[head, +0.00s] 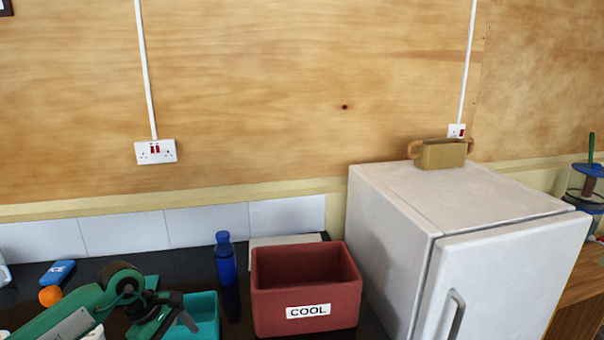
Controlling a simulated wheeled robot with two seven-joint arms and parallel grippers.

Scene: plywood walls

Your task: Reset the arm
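My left arm comes in from the lower left, green with dark joints. Its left gripper (184,316) is small and dark in this view, in front of or over a teal container (205,313) on the dark counter. I cannot tell whether its fingers touch the container, or whether they are open or shut. No held object shows clearly. My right arm and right gripper are not in view.
A red bin labelled COOL (305,291), a blue bottle (225,259), a blue ICE pack (58,273) and an orange ball (50,296) are on the counter (100,268). A white fridge (395,255) bearing a tan two-handled container (441,154) stands right.

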